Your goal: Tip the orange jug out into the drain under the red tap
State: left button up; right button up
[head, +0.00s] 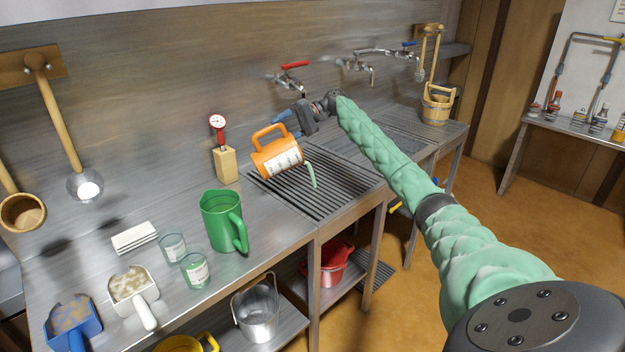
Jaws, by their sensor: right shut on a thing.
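The orange jug (277,157) has a white label with markings and is tilted over the slatted drain (335,190). A pale green stream runs from its right end down toward the slats. The red tap (292,72) is on the back wall above this drain. My right gripper (283,122) is at the jug's upper right, shut on the jug; where the fingers meet it is partly hidden. The jug is held above the slats. My left gripper is not in the picture.
A green jug (221,222) and two small glasses (195,270) stand on the counter to the left. A wooden block with a dial thermometer (225,164) stands close left of the drain. A blue-handled tap (408,44) and wooden bucket (436,107) are farther right.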

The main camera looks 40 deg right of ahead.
jog(key=shift+s+d+f+b, duration=0.15)
jog(key=shift+d+f+b, duration=0.15)
jog(key=shift+b, duration=0.2)
jog(key=shift+s+d+f+y+b, duration=0.1)
jog(key=shift+s+d+y+b, duration=0.05)
jog(key=shift+d+y+b, duration=0.4)
jog(key=shift+d+r+y, duration=0.15)
jog(key=shift+r+y, duration=0.1)
dwell(0.7)
